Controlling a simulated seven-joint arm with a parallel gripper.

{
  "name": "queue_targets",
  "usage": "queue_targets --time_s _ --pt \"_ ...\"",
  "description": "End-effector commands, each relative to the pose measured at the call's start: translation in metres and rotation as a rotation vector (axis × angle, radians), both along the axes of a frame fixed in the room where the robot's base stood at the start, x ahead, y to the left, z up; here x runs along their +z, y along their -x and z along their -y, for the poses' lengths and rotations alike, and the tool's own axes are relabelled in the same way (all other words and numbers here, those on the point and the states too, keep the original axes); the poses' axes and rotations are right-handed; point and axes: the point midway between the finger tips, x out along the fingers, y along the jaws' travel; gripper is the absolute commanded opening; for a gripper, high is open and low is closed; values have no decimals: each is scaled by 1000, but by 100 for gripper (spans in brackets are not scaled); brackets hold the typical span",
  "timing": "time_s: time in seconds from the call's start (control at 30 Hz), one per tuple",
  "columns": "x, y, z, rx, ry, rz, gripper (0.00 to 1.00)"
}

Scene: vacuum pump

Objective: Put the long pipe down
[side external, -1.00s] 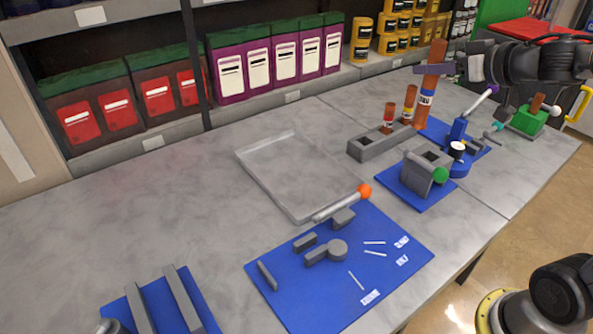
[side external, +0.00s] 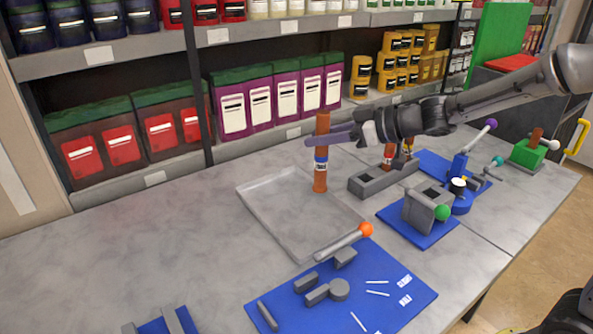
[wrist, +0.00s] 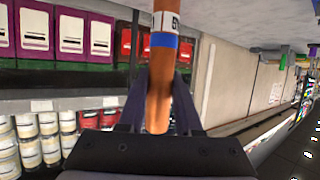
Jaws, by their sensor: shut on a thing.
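The long pipe (side external: 321,178) is orange-brown with a blue band and a white label. It stands upright in the side view, over the far right part of the clear tray (side external: 262,212). My gripper (side external: 320,139) is shut on the pipe's upper part, reaching in from the right. In the wrist view the pipe (wrist: 161,70) runs between the two dark fingers of my gripper (wrist: 158,100). I cannot tell whether the pipe's lower end touches the tray.
A grey holder (side external: 372,182) with shorter pipes stands right of the tray. A blue board with a grey block and green knob (side external: 442,212) is nearer. A blue mat (side external: 385,290) with grey parts and an orange-tipped lever lies in front. Shelves line the back.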

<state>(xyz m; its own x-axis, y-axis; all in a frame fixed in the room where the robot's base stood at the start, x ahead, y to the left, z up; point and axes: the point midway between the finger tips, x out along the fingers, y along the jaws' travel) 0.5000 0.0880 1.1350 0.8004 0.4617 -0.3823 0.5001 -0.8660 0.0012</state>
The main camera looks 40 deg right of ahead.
Motion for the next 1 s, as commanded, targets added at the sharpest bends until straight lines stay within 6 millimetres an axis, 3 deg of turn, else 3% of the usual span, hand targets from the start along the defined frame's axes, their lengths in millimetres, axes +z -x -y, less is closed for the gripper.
queue_targets --time_s 0.1,0.2,0.4,0.57,0.8,1.0 --pt "-13 -27 -5 0 -1 -2 0" --pt "-33 -40 -8 -1 -3 -5 0" --pt "-55 -60 -10 0 -1 0 0" --pt "-64 -67 -12 0 -1 0 0" --pt "-95 -71 -12 -1 -2 -1 0" --pt "-99 -71 -12 -1 -1 3 0"
